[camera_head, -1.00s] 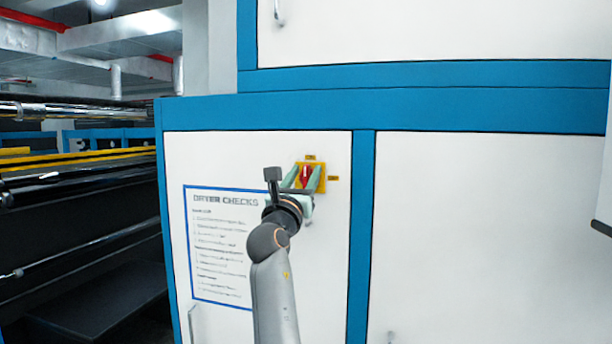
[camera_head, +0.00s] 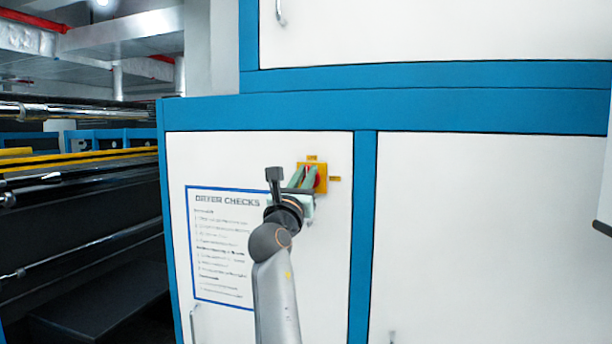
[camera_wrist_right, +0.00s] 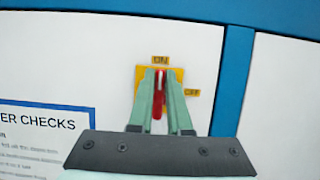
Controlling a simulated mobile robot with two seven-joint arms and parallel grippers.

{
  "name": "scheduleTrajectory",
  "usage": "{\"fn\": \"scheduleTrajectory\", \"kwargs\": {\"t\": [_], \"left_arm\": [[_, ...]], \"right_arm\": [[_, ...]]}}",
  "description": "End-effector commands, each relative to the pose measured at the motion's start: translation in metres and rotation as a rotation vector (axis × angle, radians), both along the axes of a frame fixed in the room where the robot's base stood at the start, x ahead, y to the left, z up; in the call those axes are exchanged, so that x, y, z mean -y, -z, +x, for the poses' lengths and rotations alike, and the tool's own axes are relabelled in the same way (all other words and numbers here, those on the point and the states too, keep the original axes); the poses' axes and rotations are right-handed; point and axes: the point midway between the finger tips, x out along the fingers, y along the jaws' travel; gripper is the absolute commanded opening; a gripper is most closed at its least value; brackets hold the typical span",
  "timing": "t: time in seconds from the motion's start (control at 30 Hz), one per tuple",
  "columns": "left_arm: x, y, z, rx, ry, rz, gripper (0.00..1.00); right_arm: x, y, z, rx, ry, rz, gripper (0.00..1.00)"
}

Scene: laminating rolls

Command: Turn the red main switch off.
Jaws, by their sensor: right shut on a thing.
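The red main switch (camera_wrist_right: 158,98) sits on a yellow plate (camera_wrist_right: 145,77) on the white cabinet door. In the right wrist view its red handle stands upright, in line with the ON label (camera_wrist_right: 160,60). The OFF label (camera_wrist_right: 192,93) is to the right of the plate. My right gripper (camera_wrist_right: 161,80) has its two green fingers on either side of the handle, shut on it. In the head view the right gripper (camera_head: 306,176) covers most of the switch, and a little red (camera_head: 317,181) shows beside a finger. My left gripper is not in view.
A DRYER CHECKS sheet (camera_head: 222,250) with a blue border is on the same door, left of the switch. Blue frame bars (camera_head: 363,230) edge the door. Dark rollers and yellow rails (camera_head: 90,160) stand at the far left. The right-hand white panel (camera_head: 480,230) is clear.

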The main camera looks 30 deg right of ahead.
Motion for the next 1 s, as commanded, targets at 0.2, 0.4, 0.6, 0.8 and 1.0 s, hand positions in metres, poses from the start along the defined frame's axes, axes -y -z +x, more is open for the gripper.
{"fn": "scheduleTrajectory", "kwargs": {"t": [0.2, 0.4, 0.6, 0.8, 1.0], "left_arm": [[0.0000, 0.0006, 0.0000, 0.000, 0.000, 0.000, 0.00], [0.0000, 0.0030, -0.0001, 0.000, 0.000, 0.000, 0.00], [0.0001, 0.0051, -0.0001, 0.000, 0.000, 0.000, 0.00], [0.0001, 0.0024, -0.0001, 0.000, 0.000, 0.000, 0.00], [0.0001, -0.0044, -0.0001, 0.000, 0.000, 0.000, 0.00]], "right_arm": [[0.0012, 0.0020, 0.0004, 0.009, 0.001, 0.013, 0.00], [0.0019, 0.0025, -0.0003, 0.064, 0.002, 0.060, 0.00], [0.0032, 0.0024, -0.0017, 0.174, 0.003, 0.154, 0.00], [0.0046, 0.0018, -0.0036, 0.316, 0.005, 0.274, 0.00], [0.0062, 0.0025, -0.0050, 0.461, 0.004, 0.399, 0.00]]}}
